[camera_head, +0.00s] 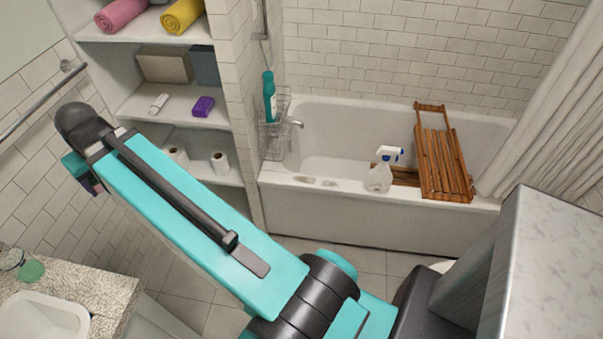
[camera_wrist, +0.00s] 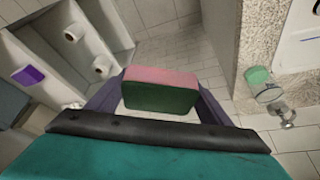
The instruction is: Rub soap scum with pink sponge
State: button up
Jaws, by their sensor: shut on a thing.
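The pink sponge (camera_wrist: 160,90), pink on one side and dark green on the other, is held between the two fingers of my gripper (camera_wrist: 160,95) in the wrist view. Grey-brown soap scum (camera_head: 318,182) lies in patches on the front rim of the bathtub (camera_head: 345,212). My gripper is well to the left of the tub, apart from the scum.
A spray bottle (camera_head: 379,172) stands on the tub rim right of the scum. A wooden rack (camera_head: 441,160) lies across the tub. Shelves (camera_head: 180,109) hold towels, boxes, a purple item (camera_head: 203,106) and toilet rolls. A sink counter (camera_head: 85,292) is at lower left.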

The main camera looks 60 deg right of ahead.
jog(key=s+d+f+m+h+b, duration=0.1)
jog(key=d+f+m+b, duration=0.1)
jog(key=d+f, duration=0.35)
jog(key=d+f+m+g+h+b, duration=0.1)
jog(key=d+f+m+b, duration=0.15)
jog(key=d, duration=0.55)
jog(key=s+d+f+m+h+b, duration=0.1)
jog(key=d+f+m+b, duration=0.2)
jog(key=d, duration=0.4)
jog(key=m+g+b, duration=0.7)
jog(key=m+b, duration=1.1)
send_near(340, 185)
jog(key=shift+s+d+r, duration=0.1)
jog(key=shift+s+d, duration=0.75)
jog(key=shift+d, duration=0.25)
jog(key=shift+s+d+m, duration=0.15)
jog(key=shift+s+m, duration=0.2)
jog(key=shift+s, duration=0.15)
jog(key=shift+f+b, duration=0.3)
jog(key=shift+b, duration=0.05)
jog(key=shift+f+b, duration=1.8)
jog(key=shift+f, duration=1.05)
jog(key=shift+f+b, duration=0.4)
jog(key=shift+f, duration=0.55)
jog(key=shift+w, duration=0.1)
